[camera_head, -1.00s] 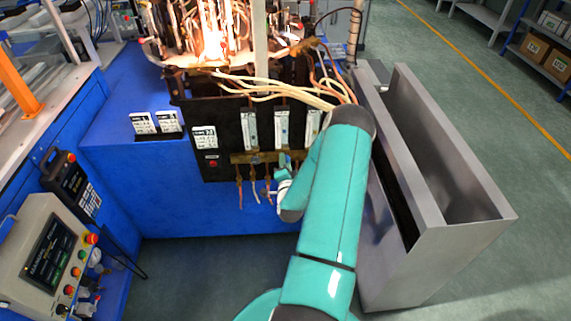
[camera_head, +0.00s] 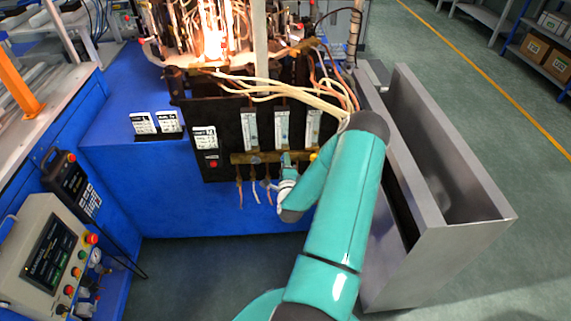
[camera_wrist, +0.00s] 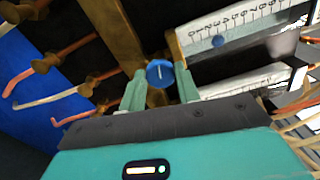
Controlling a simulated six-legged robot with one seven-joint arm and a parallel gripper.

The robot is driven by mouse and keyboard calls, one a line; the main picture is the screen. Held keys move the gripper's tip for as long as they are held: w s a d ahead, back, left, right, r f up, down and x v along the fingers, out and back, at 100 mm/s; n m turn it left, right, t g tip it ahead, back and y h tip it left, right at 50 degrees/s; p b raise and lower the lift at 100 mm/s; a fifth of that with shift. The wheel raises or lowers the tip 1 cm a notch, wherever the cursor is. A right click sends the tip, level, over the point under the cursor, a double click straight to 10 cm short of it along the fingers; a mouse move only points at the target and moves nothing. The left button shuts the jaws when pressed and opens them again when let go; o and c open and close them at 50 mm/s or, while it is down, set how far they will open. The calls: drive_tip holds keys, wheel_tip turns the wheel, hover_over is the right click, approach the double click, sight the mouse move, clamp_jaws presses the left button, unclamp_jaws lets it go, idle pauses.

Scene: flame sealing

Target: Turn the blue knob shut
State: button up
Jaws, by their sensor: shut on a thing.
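The blue knob (camera_wrist: 159,73) shows in the wrist view as a round cap with a white line on its face. It sits on the brass bar (camera_wrist: 124,40) below a flow gauge. My gripper (camera_wrist: 160,86) has its two teal fingers on either side of the knob, shut on it. In the head view my gripper (camera_head: 287,168) is at the brass bar (camera_head: 262,157) under the middle gauge, and the knob is hidden there. The white line runs roughly up and down in the wrist view.
Flow gauges (camera_head: 282,129) stand on the black panel (camera_head: 222,125). Hoses (camera_head: 239,192) hang below the bar. A grey metal bin (camera_head: 450,232) stands close on the right.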

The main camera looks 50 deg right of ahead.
drive_tip(key=shift+a, duration=0.1)
drive_tip(key=o, duration=1)
drive_tip(key=shift+c, duration=0.2)
drive_tip(key=v, duration=1.3)
drive_tip(key=shift+s+a, duration=0.25)
drive_tip(key=shift+s, duration=0.05)
